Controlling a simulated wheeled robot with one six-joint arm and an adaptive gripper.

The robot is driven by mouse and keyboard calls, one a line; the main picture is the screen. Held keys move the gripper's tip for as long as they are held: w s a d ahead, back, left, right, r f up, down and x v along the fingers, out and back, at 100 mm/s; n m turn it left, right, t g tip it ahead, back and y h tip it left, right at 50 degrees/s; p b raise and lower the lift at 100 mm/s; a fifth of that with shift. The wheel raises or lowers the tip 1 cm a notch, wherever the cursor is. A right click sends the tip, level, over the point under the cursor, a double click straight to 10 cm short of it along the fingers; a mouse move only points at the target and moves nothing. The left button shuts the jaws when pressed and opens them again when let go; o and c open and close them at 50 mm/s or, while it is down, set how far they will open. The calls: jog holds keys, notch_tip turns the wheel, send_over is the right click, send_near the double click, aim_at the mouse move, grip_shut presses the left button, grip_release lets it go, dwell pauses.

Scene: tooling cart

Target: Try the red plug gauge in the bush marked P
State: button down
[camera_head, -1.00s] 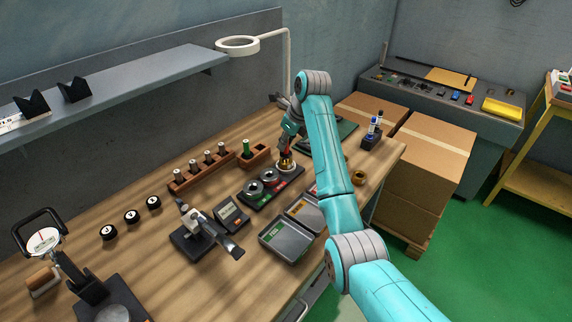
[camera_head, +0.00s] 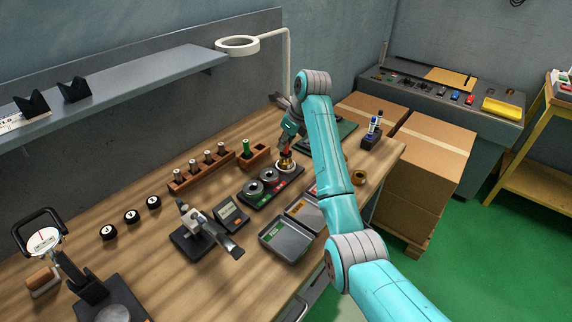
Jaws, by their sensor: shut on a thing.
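My gripper (camera_head: 286,148) points down at the right end of a black tray (camera_head: 258,199) on the bench. It is shut on a small red thing, which I take to be the red plug gauge; the fingers mostly hide it. Just below is a brass-coloured bush (camera_head: 286,164) with a pale ring around its base. I cannot tell whether the gauge is inside the bush or just above it. Two grey bushes (camera_head: 269,178) sit further left on the tray. The letters on the bushes are too small to read.
A green plug gauge (camera_head: 246,147) stands in a wooden block (camera_head: 259,156) behind the tray. A wooden rack (camera_head: 184,182) with several pins is to its left. Open grey boxes (camera_head: 286,238) lie in front. A brass ring (camera_head: 359,177) lies to the right.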

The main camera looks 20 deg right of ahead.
jog(key=shift+r, duration=1.5)
dwell(5.7)
jog(key=shift+r, duration=2.45)
